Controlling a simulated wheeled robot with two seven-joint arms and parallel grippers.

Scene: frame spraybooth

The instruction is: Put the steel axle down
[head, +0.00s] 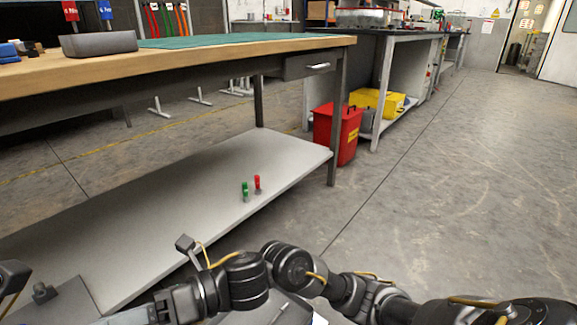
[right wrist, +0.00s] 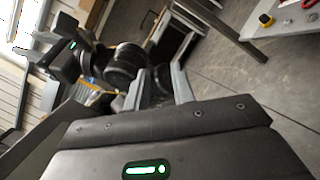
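I cannot make out a steel axle in either view. My right arm comes in from the right in the head view and bends to the left along the bottom edge; its fingers are not clear there. In the right wrist view the two grey fingers of my right gripper (right wrist: 160,86) stand apart, with nothing visible held between them. My left arm shows only as a dark piece at the lower left edge of the head view, and its fingers are not in view.
A workbench (head: 200,55) with a green mat (head: 225,40) and a grey tray (head: 98,43) stands at the left. Its lower shelf (head: 190,190) bears a green item (head: 245,190) and a red item (head: 257,182). A red bin (head: 338,135) stands behind. Floor at right is clear.

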